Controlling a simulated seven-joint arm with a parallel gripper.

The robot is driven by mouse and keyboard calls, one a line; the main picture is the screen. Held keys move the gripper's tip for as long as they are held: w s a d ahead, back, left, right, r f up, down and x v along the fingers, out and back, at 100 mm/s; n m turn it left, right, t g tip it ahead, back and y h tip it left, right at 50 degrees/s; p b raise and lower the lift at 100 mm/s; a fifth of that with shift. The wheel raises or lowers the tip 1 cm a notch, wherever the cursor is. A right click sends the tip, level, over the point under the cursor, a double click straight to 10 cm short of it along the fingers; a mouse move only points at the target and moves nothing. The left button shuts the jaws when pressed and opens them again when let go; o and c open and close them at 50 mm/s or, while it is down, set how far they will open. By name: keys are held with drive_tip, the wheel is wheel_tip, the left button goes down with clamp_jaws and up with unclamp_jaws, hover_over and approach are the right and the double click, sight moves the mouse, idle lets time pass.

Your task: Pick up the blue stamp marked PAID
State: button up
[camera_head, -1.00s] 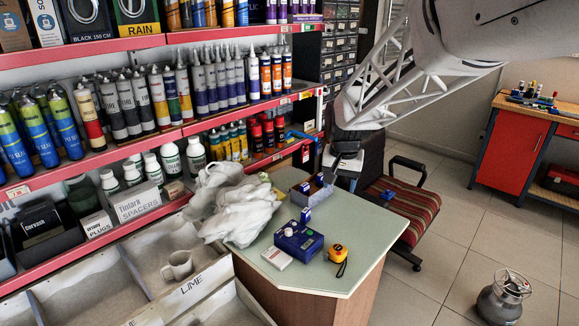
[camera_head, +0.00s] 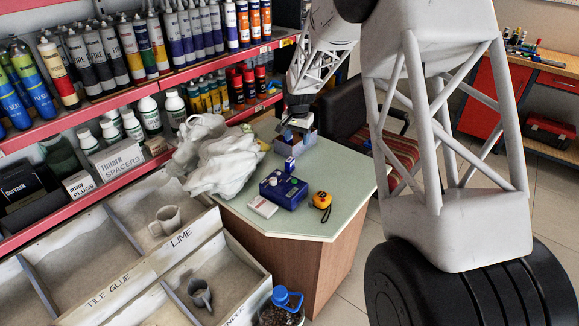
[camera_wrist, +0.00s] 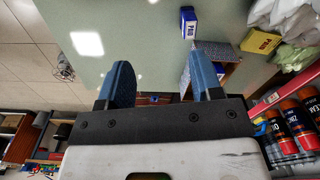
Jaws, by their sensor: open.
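In the wrist view, a small blue block (camera_wrist: 187,22) with a white label, seemingly starting "PA", stands on the table beyond my right fingertip. It seems to be the blue-and-white piece (camera_head: 290,165) in the head view. An open grey bin (camera_head: 303,143) stands behind it; its speckled side (camera_wrist: 214,49) shows in the wrist view. A second blue piece with a white label (camera_wrist: 185,80) shows by the bin, partly hidden by my right finger. My gripper (camera_wrist: 160,75) is open and empty. In the head view, my gripper (camera_head: 292,130) is low at the bin; its fingertips are unclear.
A yellow-and-blue box (camera_wrist: 262,41) lies beside a crumpled white bag (camera_head: 220,160). Stocked shelves (camera_head: 120,135) line the left. The table's right side is clear.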

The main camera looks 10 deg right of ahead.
drive_tip(key=m, duration=0.1)
hover_over(290, 159)
drive_tip(key=f, duration=1)
drive_tip(key=shift+s+f, duration=0.2)
drive_tip(key=shift+f, duration=0.1)
drive_tip(key=shift+f, duration=1.3)
drive_tip(key=shift+a+f, duration=0.1)
drive_tip(key=shift+f, duration=2.45)
drive_tip(key=c, duration=1)
drive_tip(key=shift+w, duration=0.1)
